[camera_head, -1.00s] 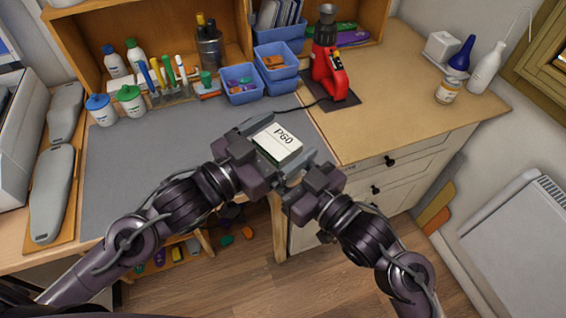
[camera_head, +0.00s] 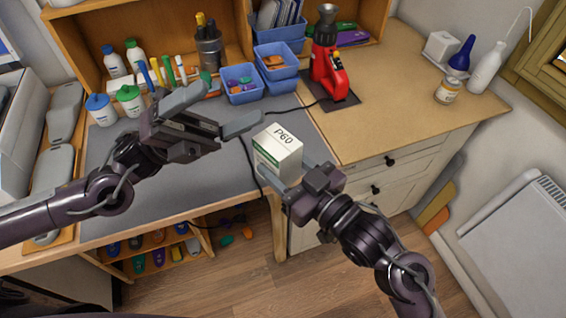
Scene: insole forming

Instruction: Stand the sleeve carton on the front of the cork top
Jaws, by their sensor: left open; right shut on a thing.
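The sleeve carton (camera_head: 278,150) is a white box marked P60 with a green band along its lower side. My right gripper (camera_head: 287,174) is shut on it and holds it in front of the desk's right end, near the cabinet's left corner. The fingertips are partly hidden by the carton. My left gripper (camera_head: 228,104) is open and empty above the grey mat, left of the carton and apart from it. The cork top (camera_head: 400,113) is the tan surface on the right, over white drawers. Its front strip is bare.
A red machine (camera_head: 328,68) stands on a dark pad at the cork top's back left, with a black cable running left. A labelled jar (camera_head: 448,90), white bottle (camera_head: 487,68) and blue bulb (camera_head: 462,54) stand far right. Blue bins (camera_head: 243,84) stand behind the mat (camera_head: 215,165).

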